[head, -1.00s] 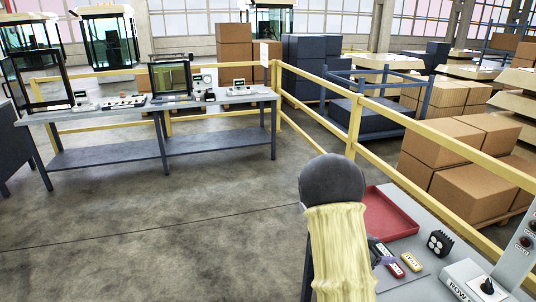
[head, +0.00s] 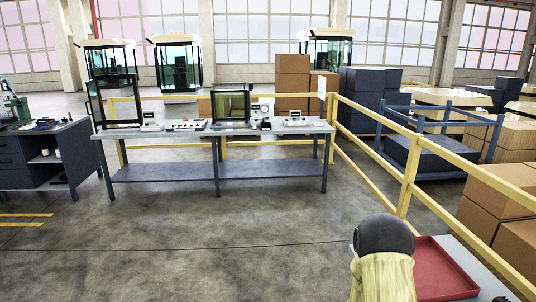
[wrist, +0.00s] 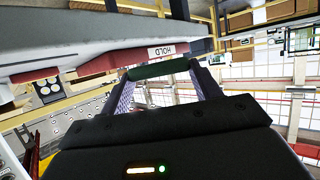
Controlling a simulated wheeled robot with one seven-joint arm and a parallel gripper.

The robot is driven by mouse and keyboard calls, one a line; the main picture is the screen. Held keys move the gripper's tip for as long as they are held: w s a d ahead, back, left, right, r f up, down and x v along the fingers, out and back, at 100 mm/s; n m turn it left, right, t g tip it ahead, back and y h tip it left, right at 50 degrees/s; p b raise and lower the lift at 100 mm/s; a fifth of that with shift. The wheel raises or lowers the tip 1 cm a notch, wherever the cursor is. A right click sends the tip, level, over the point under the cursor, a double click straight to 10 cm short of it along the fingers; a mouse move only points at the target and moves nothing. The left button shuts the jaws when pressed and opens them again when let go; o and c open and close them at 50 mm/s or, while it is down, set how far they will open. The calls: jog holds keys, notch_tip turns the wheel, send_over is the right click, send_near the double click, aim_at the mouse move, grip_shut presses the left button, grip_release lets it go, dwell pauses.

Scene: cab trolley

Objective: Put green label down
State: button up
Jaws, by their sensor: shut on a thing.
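In the wrist view my gripper (wrist: 161,72) is shut on the green label (wrist: 158,69), a dark green bar held crosswise between its two purple fingertips. The label's text cannot be seen. Just beyond it is a red label with a white field reading HOLD (wrist: 162,52), close to the grey edge of a surface (wrist: 110,35). I cannot tell whether the green label touches anything. In the head view my arm hides the gripper and the labels.
A red tray (head: 440,270) lies on the trolley at lower right in the head view. A yellow rail (head: 405,195) runs behind it. A long workbench (head: 215,130) with several devices stands across the floor, and a dark cabinet (head: 45,155) is at left. The floor between is clear.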

jog(key=s+a+f+n+t+y+p, duration=0.1)
jog(key=a+f+n+y, duration=0.1)
jog(key=a, duration=0.5)
jog(key=s+a+f+n+t+y+p, duration=0.1)
jog(key=a+n+y, duration=0.3)
jog(key=a, duration=0.4)
jog(key=shift+s+a+f+n+y, duration=0.15)
jog(key=shift+a+f+n+y, duration=0.15)
jog(key=shift+f+y, duration=0.4)
jog(key=shift+d, duration=0.2)
